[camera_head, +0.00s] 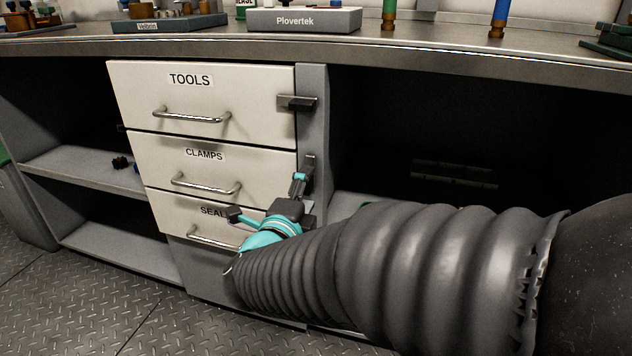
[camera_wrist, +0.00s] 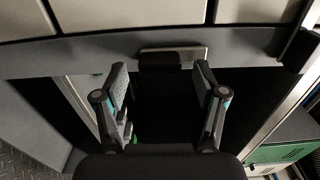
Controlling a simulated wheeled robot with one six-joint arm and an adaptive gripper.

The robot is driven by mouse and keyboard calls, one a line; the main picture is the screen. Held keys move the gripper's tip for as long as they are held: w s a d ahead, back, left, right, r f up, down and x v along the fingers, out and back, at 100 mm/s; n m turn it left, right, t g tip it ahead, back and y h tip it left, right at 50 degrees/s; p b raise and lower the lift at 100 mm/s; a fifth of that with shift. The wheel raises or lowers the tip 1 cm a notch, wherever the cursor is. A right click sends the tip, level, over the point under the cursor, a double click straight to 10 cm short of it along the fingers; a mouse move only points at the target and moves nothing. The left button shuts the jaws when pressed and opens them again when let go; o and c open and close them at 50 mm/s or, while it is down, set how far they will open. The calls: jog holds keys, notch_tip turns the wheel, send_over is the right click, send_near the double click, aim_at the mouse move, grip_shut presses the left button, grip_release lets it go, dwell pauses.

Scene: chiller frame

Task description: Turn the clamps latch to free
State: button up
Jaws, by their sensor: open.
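The CLAMPS drawer (camera_head: 222,165) is shut, the middle one of three white drawers. Its latch (camera_head: 309,164) is on the grey post at the drawer's right edge, partly hidden by a finger. In the wrist view the latch (camera_wrist: 196,53) is a metal plate with a dark knob (camera_wrist: 158,62). The plate lies along the post and looks upright, clear of the drawer front. My gripper (camera_head: 267,199) is open, in front of the lower drawers. In the wrist view its fingers (camera_wrist: 161,72) flank the knob; I cannot tell whether they touch it.
The TOOLS drawer (camera_head: 190,84) above has a latch (camera_head: 297,103) lying crosswise over its edge. The SEALS drawer (camera_head: 178,214) below is partly hidden by my arm. Open shelves (camera_head: 85,165) are at left, a dark open bay (camera_head: 400,125) at right. The worktop (camera_head: 420,48) overhangs above.

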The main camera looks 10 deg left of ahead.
jog(key=s, duration=1.1)
jog(key=shift+s+a, duration=0.2)
jog(key=shift+a, duration=0.25)
